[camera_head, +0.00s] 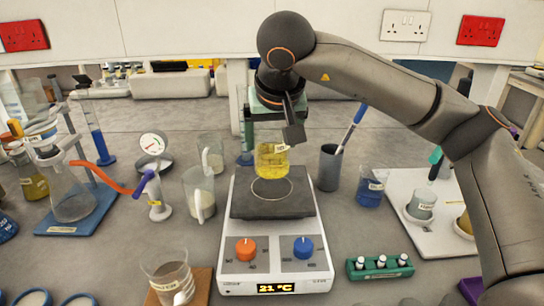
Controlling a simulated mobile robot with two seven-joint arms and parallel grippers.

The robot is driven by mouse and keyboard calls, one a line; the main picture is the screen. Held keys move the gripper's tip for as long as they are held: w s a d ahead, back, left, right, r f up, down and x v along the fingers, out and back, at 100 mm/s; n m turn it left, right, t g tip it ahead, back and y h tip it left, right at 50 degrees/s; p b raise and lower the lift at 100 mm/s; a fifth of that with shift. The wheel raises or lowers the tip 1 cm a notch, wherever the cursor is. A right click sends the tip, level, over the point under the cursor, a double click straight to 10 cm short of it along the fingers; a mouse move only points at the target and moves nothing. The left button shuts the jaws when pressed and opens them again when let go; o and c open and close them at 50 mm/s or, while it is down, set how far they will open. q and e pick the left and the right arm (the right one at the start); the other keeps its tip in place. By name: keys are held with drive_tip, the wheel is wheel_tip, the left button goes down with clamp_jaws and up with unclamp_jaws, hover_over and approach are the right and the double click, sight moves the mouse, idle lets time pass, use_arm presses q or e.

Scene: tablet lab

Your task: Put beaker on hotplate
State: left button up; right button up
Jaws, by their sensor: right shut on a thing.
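A glass beaker of yellow liquid (271,162) is upright over the rear part of the hotplate's dark top. My right gripper (282,127) comes down from above and is shut on the beaker near its rim. The gripper hides part of the rim. I cannot tell whether the beaker's base touches the plate or hangs just above it. The hotplate (275,251) is white, with a ring marked on its dark plate, an orange knob, a blue knob and a display reading 21 °C. My left gripper is not in view.
Left of the hotplate stand pale beakers (198,193) and a gauge (153,147). A beaker on a brown mat (202,288) is at front left. Right are a dark pen cup (329,168), a blue-liquid beaker (371,188) and a green vial rack (380,268).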

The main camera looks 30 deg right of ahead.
sight(272, 155)
drive_tip(key=x, duration=0.4)
drive_tip(key=shift+s+f, duration=0.2)
drive_tip(key=shift+s, duration=0.1)
drive_tip(key=shift+f, duration=0.4)
drive_tip(key=shift+f+b, duration=0.2)
drive_tip(key=shift+b, duration=0.1)
drive_tip(key=o, duration=1.4)
drive_tip(key=shift+c, duration=0.2)
drive_tip(key=shift+r, duration=0.3)
drive_tip(key=p+v, duration=0.1)
drive_tip(key=v, duration=1.1)
